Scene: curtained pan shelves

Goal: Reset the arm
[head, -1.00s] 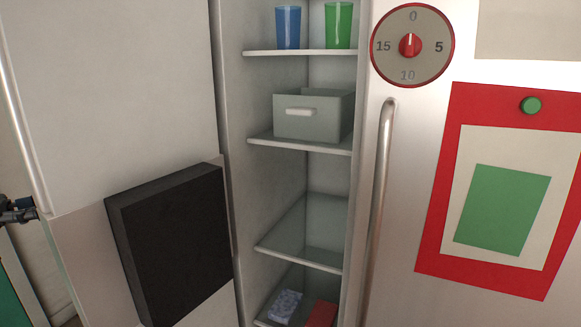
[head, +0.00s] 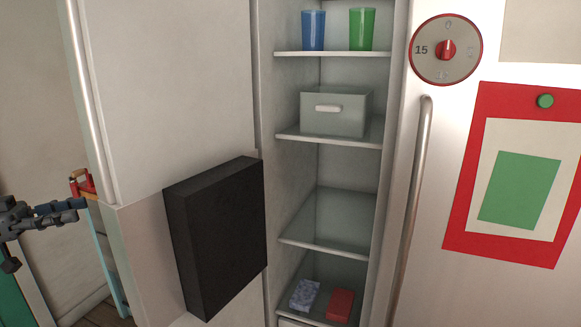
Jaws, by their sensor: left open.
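My left gripper (head: 78,211) shows at the left edge of the head view. Its dark fingers point right, toward the white cabinet side, and are apart from each other with nothing between them. It appears clear of the cabinet, beside its left edge. My right gripper is out of view.
A black box-like panel (head: 218,236) juts from the white door (head: 165,95). Open shelves hold a blue cup (head: 313,30), a green cup (head: 362,29), a grey bin (head: 350,112), a patterned box (head: 304,295) and a red box (head: 340,304). A door with a long handle (head: 418,190) stands right.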

